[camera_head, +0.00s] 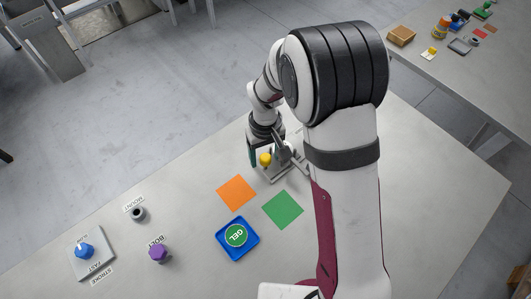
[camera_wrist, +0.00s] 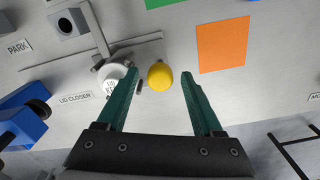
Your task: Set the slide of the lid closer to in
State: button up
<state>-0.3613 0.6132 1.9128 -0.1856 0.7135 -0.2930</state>
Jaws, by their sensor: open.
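The lid closer is a grey metal fixture with rails (camera_wrist: 120,48), beside a "LID CLOSER" label (camera_wrist: 75,98) in the wrist view. A yellow ball knob (camera_wrist: 160,76) sits beside a round white lettered piece (camera_wrist: 113,78). The knob also shows in the head view (camera_head: 265,160), with the fixture base (camera_head: 285,170) partly hidden by my arm. My gripper (camera_wrist: 160,72) is open, its green fingers on either side of the knob with gaps on both sides. In the head view my gripper (camera_head: 258,154) is at the fixture. The slide's exact position is unclear.
An orange square (camera_head: 236,194) and a green square (camera_head: 283,209) lie near the fixture. A blue tray (camera_head: 224,245) holds a green GEL disc (camera_head: 236,235). A purple knob (camera_head: 159,253), a mount (camera_head: 138,213) and a blue dial (camera_head: 84,251) stand left. A holed block (camera_wrist: 70,20) is near "PARK".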

jog(key=shift+c, duration=0.2)
grip_shut()
dwell(1.1)
